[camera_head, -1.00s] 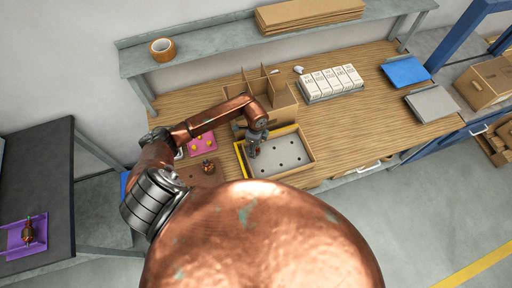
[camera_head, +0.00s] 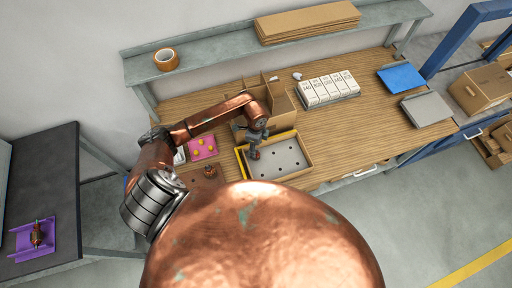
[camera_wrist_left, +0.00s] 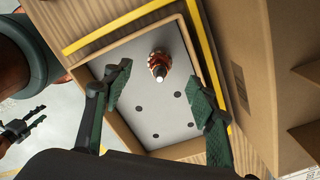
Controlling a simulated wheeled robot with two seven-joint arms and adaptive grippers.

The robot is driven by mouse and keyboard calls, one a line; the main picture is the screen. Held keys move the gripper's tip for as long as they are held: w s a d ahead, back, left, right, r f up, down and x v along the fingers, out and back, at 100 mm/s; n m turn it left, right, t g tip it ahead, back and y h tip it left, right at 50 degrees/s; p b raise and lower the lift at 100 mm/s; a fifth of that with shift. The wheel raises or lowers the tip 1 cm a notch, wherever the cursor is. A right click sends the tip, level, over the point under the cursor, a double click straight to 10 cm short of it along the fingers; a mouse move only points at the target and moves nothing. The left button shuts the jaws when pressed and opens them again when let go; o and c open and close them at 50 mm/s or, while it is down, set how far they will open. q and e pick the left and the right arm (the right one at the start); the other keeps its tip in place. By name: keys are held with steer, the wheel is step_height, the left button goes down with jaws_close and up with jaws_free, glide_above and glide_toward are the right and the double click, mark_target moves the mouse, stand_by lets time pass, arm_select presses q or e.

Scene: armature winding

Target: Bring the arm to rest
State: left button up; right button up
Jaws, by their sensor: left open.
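My left gripper (camera_head: 254,146) is over the left part of a shallow cardboard tray (camera_head: 305,155) with a grey, holed insert. In the left wrist view, the same gripper (camera_wrist_left: 160,97) has its fingers wide apart with nothing between them. A copper armature (camera_wrist_left: 159,64) stands upright in the insert beyond the fingertips, apart from them. In the head view the gripper largely hides it. A black gripper (camera_wrist_left: 27,122), seemingly my right one, shows small at the left edge of the wrist view; its opening is unclear.
A divided cardboard box (camera_head: 281,104) stands just behind the tray. A pink pad (camera_head: 202,153) with yellow pieces and another armature (camera_head: 210,171) lie left of it. White cartons (camera_head: 328,88) stand farther right. A purple holder (camera_head: 24,243) bears an armature on the dark side table.

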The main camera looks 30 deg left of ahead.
arm_select(q)
steer(key=shift+r+p, duration=0.75)
steer(key=shift+r, duration=0.35)
steer(key=shift+o, duration=0.5)
steer(key=o, duration=0.4)
steer(key=shift+o, duration=0.2)
step_height(320, 180, up, 12)
step_height(320, 180, up, 12)
